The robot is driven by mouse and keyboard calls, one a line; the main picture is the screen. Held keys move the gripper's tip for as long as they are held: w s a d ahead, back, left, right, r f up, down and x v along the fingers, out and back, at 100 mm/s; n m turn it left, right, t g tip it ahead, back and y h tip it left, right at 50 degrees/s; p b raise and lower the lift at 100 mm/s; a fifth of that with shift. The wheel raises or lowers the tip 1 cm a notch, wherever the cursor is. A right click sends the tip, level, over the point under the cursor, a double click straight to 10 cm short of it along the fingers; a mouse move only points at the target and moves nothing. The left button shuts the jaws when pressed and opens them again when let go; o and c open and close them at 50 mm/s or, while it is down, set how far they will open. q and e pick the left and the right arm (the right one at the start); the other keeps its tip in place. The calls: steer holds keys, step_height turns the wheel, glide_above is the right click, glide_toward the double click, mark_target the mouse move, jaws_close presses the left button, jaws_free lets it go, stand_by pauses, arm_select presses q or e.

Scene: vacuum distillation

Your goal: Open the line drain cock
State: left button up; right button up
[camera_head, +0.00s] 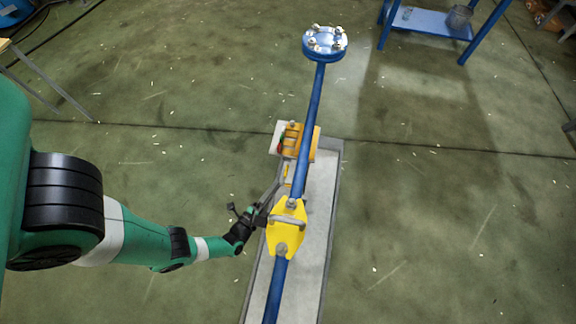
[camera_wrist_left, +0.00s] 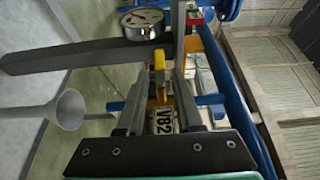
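In the left wrist view, a small yellow handle (camera_wrist_left: 159,62), which looks like the drain cock's lever, stands on a yellow body above a white tag reading "V82" (camera_wrist_left: 163,120). The two grey fingers of my left gripper (camera_wrist_left: 165,88) reach up on either side of it, with a visible gap between them. Whether a finger touches the handle I cannot tell. In the head view my left gripper (camera_head: 262,219) is beside the blue pipe (camera_head: 310,125), left of the yellow plate (camera_head: 287,232). The cock is not clear there. My right gripper is not in view.
A round gauge (camera_wrist_left: 141,24) and a long grey bar (camera_wrist_left: 75,57) lie above the fingers in the wrist view, with a pale funnel (camera_wrist_left: 68,109) at left. An orange block (camera_head: 301,140) is behind the pipe.

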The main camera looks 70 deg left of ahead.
mark_target(286, 170)
arm_select(q)
steer(key=b+x, duration=0.1)
steer(key=x, duration=0.7)
steer(key=shift+a+b, duration=0.1)
steer(key=shift+b, duration=0.25)
steer(key=shift+s, duration=0.1)
steer(key=shift+c, duration=0.3)
jaws_close()
stand_by(0.5)
